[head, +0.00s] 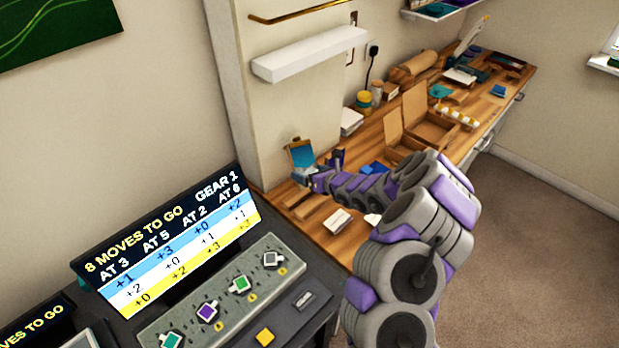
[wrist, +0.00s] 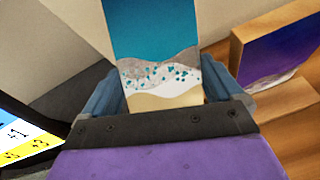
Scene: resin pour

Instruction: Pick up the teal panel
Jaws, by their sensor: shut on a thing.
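The teal panel (wrist: 157,38) has a deep blue-teal upper part with a grey, white and sand-coloured shore pattern below. In the wrist view it stands up between the two fingers of my gripper (wrist: 163,88), which is shut on its lower end. In the head view the teal panel (head: 302,157) shows small, at the left end of the wooden bench, with my gripper (head: 303,171) at its lower edge. The panel's top is cut off in the wrist view, and I cannot tell whether it touches the bench.
A purple panel (wrist: 280,48) in a wooden holder stands close on the right. The wooden bench (head: 325,238) carries open cardboard boxes (head: 428,128), jars and a white card (head: 338,221). A white shelf (head: 310,54) hangs above. A control console (head: 225,300) with a screen stands at front left.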

